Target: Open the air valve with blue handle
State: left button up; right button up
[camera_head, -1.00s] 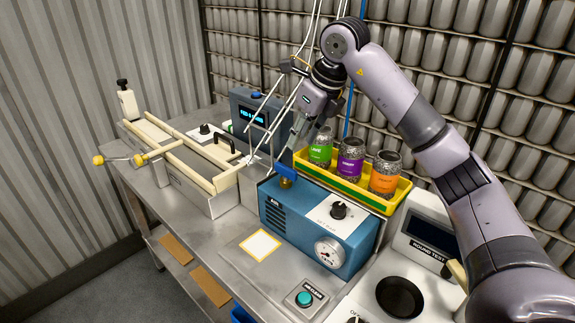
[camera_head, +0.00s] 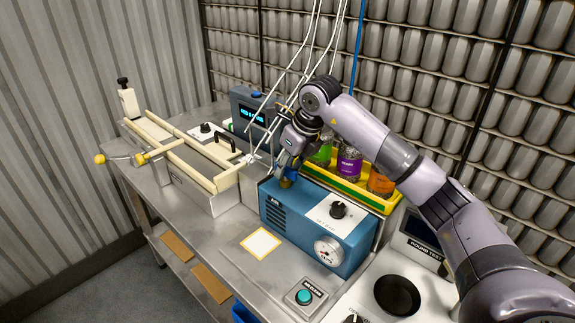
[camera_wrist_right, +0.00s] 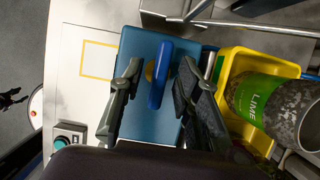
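The blue valve handle (camera_wrist_right: 161,75) sits on top of the blue AIR box (camera_head: 312,228), on a brass fitting (camera_head: 285,183). In the right wrist view the handle lies between the two fingers of my right gripper (camera_wrist_right: 160,80), with a gap on both sides. The gripper is open. In the head view my right gripper (camera_head: 288,165) is lowered over the valve and hides most of the handle. My left gripper is not in view.
A yellow tray (camera_head: 375,201) with several labelled cans stands just behind the AIR box. White hoses (camera_head: 290,70) hang close by the gripper. A cream-framed machine (camera_head: 185,165) stands left. A teal button (camera_head: 304,297) is in front.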

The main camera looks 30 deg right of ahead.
grip_shut()
jog(key=shift+n, duration=0.3)
dwell(0.3)
jog(key=n, duration=0.1)
jog(key=n+y, duration=0.1)
jog(key=shift+w+d+r+n, duration=0.1)
jog(key=shift+d+n, duration=0.05)
jog(key=shift+n, duration=0.15)
jog(key=n+g+y, duration=0.1)
jog(key=n, duration=0.2)
jog(key=shift+n+p, duration=0.3)
jog(key=shift+p, duration=0.1)
jog(key=n+g, duration=0.1)
jog(key=n, duration=0.1)
jog(key=n+g+y+p, duration=0.1)
jog(key=n, duration=0.2)
jog(key=shift+w, duration=0.2)
jog(key=n+g, duration=0.1)
jog(key=n, duration=0.2)
jog(key=n+g, duration=0.1)
jog(key=n, duration=0.2)
jog(key=shift+w+g, duration=0.1)
jog(key=shift+g, duration=0.2)
jog(key=shift+o, duration=0.4)
grip_release()
